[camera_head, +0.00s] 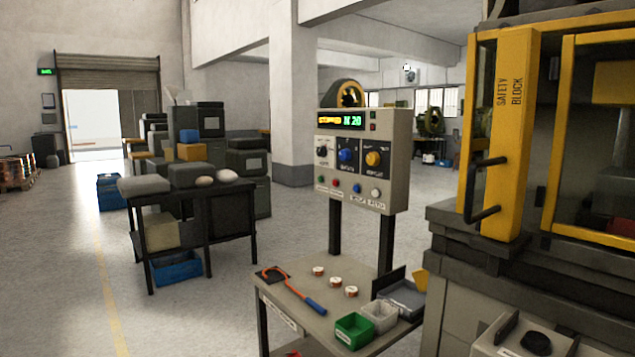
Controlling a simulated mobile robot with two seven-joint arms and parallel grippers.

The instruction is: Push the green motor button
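A grey control box (388,160) stands on two dark posts behind a small work table. A small green button (321,180) sits at the left end of the lower row on its front face. In the same row to its right are a red button (336,183), a blue button (357,188) and a pale button (375,193). The labels under the buttons are too small to read. Neither of my grippers is in view, and nothing covers the button row.
The work table (338,318) holds small copper coils (335,282), an orange and blue tool (300,292), a green bin (353,331) and a grey bin (379,316). A yellow-framed machine (510,130) stands close on the right. Open floor (170,320) lies to the left.

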